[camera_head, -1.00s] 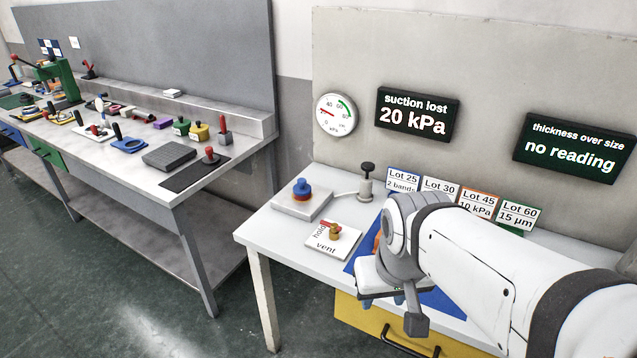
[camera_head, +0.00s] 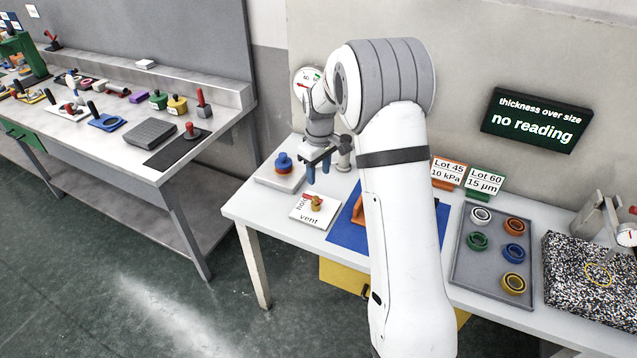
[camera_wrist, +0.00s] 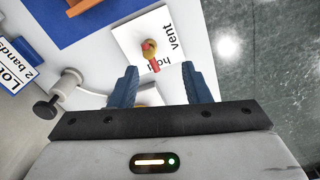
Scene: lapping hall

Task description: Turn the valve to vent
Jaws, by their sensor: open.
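The valve (camera_head: 316,203) has a brass body and a red handle, and stands on a white plate (camera_head: 303,217) marked "hold" and "vent". Its red handle points towards "hold". In the wrist view the valve (camera_wrist: 148,46) lies just beyond my fingertips, with the red handle end towards the gap between them. My gripper (camera_head: 318,176) has blue fingers and is above and behind the plate in the head view. In the wrist view my gripper (camera_wrist: 160,70) is open, with nothing held between its fingers. The "suction lost" display is hidden behind my arm.
A black-topped fitting (camera_wrist: 55,95) is close by in the wrist view. A blue mat (camera_head: 345,238) lies right of the plate. A tray of rings (camera_head: 462,270) is further right.

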